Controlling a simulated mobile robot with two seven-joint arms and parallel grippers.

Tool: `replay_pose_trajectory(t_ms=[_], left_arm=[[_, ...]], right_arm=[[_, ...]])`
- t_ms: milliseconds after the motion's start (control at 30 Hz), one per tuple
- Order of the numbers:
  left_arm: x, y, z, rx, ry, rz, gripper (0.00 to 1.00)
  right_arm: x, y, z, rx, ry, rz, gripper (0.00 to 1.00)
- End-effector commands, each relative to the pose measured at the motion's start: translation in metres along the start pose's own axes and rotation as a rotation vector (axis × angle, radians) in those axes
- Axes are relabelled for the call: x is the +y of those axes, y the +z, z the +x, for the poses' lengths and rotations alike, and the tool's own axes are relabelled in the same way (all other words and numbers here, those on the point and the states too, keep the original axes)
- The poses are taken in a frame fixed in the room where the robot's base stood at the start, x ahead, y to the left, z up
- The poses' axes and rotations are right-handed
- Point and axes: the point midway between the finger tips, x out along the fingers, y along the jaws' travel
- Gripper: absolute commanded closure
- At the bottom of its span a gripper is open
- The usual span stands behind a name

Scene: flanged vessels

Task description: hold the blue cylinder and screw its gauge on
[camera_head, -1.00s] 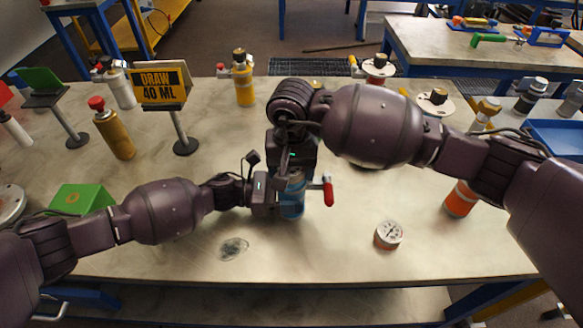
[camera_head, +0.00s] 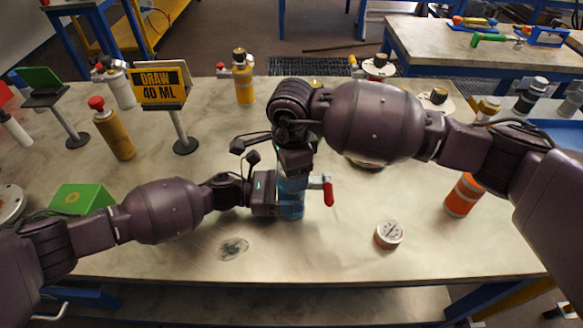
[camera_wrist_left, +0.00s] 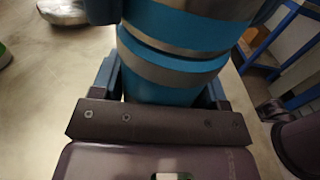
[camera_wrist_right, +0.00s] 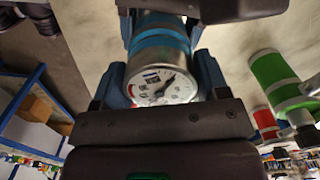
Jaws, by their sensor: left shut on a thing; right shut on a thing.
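The blue cylinder (camera_head: 291,209) stands upright near the front middle of the table, with a red-handled part at its right side. My left gripper (camera_head: 283,200) is shut on it from the left, and its blue and silver bands fill the jaws in the left wrist view (camera_wrist_left: 175,75). My right gripper (camera_head: 292,172) points down over the cylinder's top. In the right wrist view it is shut on a round white-dialled gauge (camera_wrist_right: 163,87), in line with the blue-banded cylinder (camera_wrist_right: 160,42). The joint beneath the gauge is hidden, so I cannot tell how far it is seated.
Another gauge (camera_head: 389,234) lies on the table to the right, near an orange cylinder (camera_head: 464,195). A yellow sign (camera_head: 160,86) and several cylinders stand behind. The front right table area is mostly clear.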

Motion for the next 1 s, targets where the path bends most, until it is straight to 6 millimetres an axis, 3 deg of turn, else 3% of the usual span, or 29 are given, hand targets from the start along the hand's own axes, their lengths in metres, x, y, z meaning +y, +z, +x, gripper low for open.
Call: replay_pose_trajectory(t_ms=[1000], left_arm=[[-0.0004, -0.0001, 0.0003, 0.0, -0.001, 0.0, 0.98]], right_arm=[[0.0, 0.0002, 0.0008, -0.001, 0.0, 1.473, 0.61]])
